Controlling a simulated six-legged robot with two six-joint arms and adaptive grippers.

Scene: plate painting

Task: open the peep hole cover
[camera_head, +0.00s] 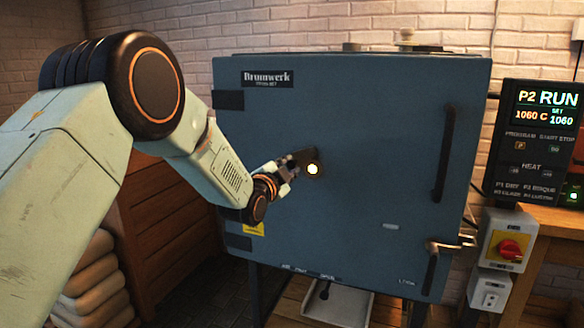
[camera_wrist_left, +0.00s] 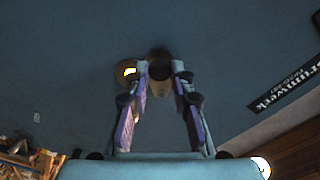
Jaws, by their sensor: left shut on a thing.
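The blue kiln (camera_head: 360,120) stands in front of me with its door facing me. The peep hole (camera_head: 313,169) glows bright yellow-white in the middle of the door, and its glow also shows in the left wrist view (camera_wrist_left: 130,72). The dark peep hole cover (camera_head: 308,155) sits beside the hole, leaving at least part of it uncovered. My left gripper (camera_head: 291,163) reaches in from the left. In the left wrist view its fingers (camera_wrist_left: 160,75) are closed around the cover's dark knob (camera_wrist_left: 160,58). The fingers partly hide the cover. My right gripper is out of view.
A control panel (camera_head: 542,140) reading P2 RUN and 1060 C is at the right. A red-knobbed switch box (camera_head: 508,249) hangs below it. The door has a long vertical handle (camera_head: 444,153). Stacked bags (camera_head: 90,275) lie at the lower left.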

